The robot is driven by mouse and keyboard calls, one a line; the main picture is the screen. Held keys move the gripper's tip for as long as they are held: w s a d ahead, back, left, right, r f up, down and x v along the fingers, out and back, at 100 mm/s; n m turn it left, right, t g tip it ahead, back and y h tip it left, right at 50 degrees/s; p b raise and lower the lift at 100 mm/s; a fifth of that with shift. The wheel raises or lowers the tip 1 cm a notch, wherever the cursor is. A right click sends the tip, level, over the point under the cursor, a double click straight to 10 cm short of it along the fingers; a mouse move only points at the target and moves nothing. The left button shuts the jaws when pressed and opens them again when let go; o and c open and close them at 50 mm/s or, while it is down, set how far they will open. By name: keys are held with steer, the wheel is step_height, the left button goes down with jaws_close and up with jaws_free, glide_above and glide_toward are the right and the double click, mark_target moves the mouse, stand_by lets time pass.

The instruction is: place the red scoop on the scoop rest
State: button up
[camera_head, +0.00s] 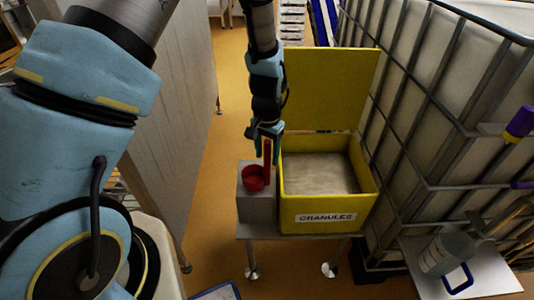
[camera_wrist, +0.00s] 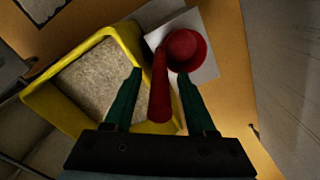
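The red scoop (camera_head: 253,178) has its round bowl at the top of a grey block (camera_head: 257,207), which looks like the scoop rest. The bowl appears to sit on the block's top face, and its handle (camera_head: 267,158) stands up towards my gripper (camera_head: 266,138). In the wrist view the scoop's bowl (camera_wrist: 187,50) is over the pale top of the block (camera_wrist: 207,70). The handle runs between the two green fingers of my gripper (camera_wrist: 159,73). The fingers are spread, with a visible gap on each side of the handle.
A yellow bin labelled GRANULES (camera_head: 328,217), lid raised, stands right beside the block on a small metal table (camera_head: 290,235). A caged white tank (camera_head: 430,100) stands at the right. A grey panel (camera_head: 180,110) is at the left. Floor shows between panel and table.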

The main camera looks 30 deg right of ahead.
steer(key=shift+r, duration=0.15)
step_height(320, 180, up, 12)
steer(key=shift+s+r+b, duration=0.1)
steer(key=shift+b, duration=0.8)
steer(key=w+a+r+n, duration=0.2)
steer(key=w+a, duration=0.1)
steer(key=a, duration=0.5)
steer(key=w+a+r+n, duration=0.1)
steer(key=w+a+n, duration=0.15)
steer(key=a, duration=0.55)
steer(key=s+a+r+n, duration=0.1)
steer(key=s+a+n, duration=0.1)
steer(key=a, duration=0.6)
steer(key=s+a+r+n+t, duration=0.1)
steer(key=a+n, duration=0.3)
steer(key=a, duration=0.4)
steer(key=shift+s+a, duration=0.25)
steer(key=shift+s, duration=0.4)
steer(key=shift+r, duration=0.1)
steer(key=shift+r, duration=0.25)
steer(key=shift+c, duration=0.4)
